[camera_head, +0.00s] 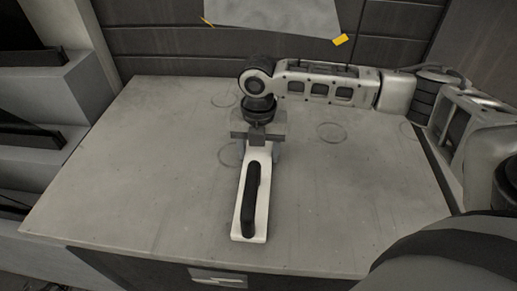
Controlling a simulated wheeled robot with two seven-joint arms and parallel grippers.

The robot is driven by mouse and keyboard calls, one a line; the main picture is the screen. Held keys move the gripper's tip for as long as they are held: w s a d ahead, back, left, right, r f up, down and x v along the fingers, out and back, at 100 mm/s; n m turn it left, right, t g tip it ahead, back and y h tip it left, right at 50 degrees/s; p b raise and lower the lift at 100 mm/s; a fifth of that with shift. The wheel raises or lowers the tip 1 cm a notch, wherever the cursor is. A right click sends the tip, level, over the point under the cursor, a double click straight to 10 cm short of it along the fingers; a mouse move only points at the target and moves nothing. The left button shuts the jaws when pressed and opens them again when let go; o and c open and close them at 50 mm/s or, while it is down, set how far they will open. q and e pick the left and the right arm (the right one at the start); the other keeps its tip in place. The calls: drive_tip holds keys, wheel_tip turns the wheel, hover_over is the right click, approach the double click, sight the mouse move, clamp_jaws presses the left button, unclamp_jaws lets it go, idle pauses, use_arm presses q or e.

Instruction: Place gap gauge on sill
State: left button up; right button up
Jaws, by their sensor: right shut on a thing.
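A long, narrow white plate with a black bar handle (250,200), which I take for the gap gauge, is in the middle of the grey worktop (340,210) in the head view. My right gripper (258,143) points down at its far end and is shut on it. The gripper hides that end. I cannot tell whether the plate touches the worktop or is just above it. My left gripper is out of view. No window sill can be made out for certain.
Faint rings mark the worktop. It is otherwise clear on both sides. A pale sheet with yellow tabs (275,14) is on the dark wall behind. Grey stepped shelves with dark bars (55,95) stand at the left. A drawer handle (218,277) is below the front edge.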

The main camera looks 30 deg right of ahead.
drive_tip(key=o, duration=1.6)
drive_tip(key=shift+f, duration=0.1)
